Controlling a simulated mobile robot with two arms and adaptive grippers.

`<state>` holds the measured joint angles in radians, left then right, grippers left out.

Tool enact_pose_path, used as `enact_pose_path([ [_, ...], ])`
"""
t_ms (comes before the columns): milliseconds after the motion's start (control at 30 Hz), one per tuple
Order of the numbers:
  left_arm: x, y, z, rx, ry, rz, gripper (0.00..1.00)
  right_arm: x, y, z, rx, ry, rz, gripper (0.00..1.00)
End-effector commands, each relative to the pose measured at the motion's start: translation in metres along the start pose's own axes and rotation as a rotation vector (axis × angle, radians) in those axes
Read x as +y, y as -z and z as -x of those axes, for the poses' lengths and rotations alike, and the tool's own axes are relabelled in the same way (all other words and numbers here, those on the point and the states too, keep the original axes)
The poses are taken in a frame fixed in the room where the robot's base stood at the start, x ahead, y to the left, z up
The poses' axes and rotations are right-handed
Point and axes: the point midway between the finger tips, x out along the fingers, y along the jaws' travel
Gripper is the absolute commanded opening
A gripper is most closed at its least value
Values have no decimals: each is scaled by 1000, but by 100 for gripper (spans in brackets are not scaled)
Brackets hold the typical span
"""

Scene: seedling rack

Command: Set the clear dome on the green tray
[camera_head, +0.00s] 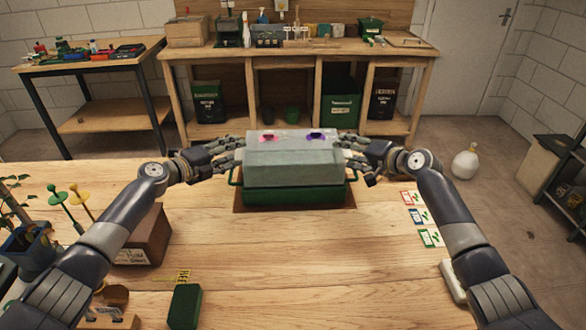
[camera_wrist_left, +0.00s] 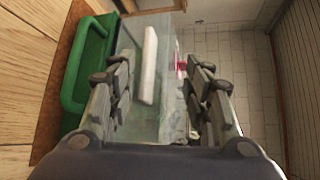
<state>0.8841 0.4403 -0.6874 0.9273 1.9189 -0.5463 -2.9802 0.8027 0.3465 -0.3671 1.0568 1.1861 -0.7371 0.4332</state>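The clear dome (camera_head: 294,168) is a grey, see-through box cover, level over the green tray (camera_head: 294,196). Its lower edge meets the tray's rim in the head view; whether it is fully seated all round I cannot tell. A white grip bar (camera_wrist_left: 150,65) on the dome's end shows in the left wrist view, beside the tray's green handle (camera_wrist_left: 72,100). My left gripper (camera_head: 232,153) is at the dome's left end, its fingers apart on either side of the bar. My right gripper (camera_head: 352,157) is at the right end, fingers apart, beside the dome.
The tray stands on a brown mat (camera_head: 240,208). A brown box (camera_head: 146,238) and a dark green box (camera_head: 184,306) stand on the table to the left. Seed packets (camera_head: 422,217) lie to the right. The table in front of the tray is clear.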

Motion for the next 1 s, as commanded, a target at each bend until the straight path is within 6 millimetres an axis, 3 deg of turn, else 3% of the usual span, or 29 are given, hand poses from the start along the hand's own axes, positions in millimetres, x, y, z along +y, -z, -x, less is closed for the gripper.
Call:
enact_pose_path([
  [467,2,0,5,0,-2,3,46,-2,1,0,2,4,-3,58],
  [667,3,-1,29,-1,-3,1,46,-2,1,0,2,4,-3,58],
  [1000,3,0,90,1,-4,1,46,-2,1,0,2,4,-4,58],
])
